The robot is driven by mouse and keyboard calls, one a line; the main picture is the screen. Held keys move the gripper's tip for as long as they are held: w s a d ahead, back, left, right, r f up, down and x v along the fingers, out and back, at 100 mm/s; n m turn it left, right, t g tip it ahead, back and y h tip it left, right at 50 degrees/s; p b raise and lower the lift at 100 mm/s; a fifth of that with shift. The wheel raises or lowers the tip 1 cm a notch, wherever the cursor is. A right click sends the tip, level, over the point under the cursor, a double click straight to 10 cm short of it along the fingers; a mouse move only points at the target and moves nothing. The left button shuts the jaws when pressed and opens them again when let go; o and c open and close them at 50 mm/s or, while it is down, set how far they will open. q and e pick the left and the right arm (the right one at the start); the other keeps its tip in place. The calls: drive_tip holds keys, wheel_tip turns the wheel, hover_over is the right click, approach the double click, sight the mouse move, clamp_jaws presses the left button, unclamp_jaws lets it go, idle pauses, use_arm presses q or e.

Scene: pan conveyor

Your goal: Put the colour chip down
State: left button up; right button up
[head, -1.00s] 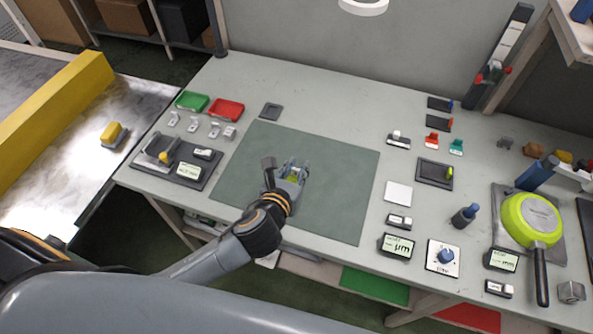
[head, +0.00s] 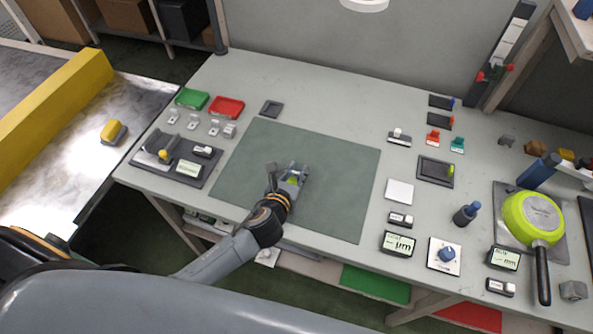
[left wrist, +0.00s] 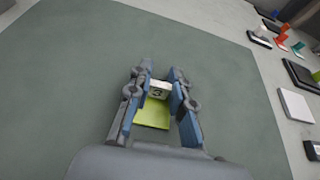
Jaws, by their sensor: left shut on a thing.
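A lime-green colour chip (left wrist: 152,113) with a white end marked "3" is between the fingers of my left gripper (left wrist: 160,82) in the left wrist view. The gripper is shut on it. In the head view my left gripper (head: 295,170) is over the middle of the dark green mat (head: 340,190), and only a little of the chip's green shows. I cannot tell whether the chip touches the mat. My right gripper is not in view.
The mat around the gripper is bare. To its right stand a white square (head: 399,192), a dark tray (head: 435,172), small gauges and a lime-green pan (head: 532,216). At left are a green tray (head: 191,98), a red tray (head: 227,107) and a dark instrument board (head: 210,176).

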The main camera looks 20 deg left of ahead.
use_arm(q)
drive_tip(key=o, duration=0.8)
drive_tip(key=shift+o, duration=0.2)
drive_tip(key=shift+r, duration=0.1)
drive_tip(key=v, duration=1.2)
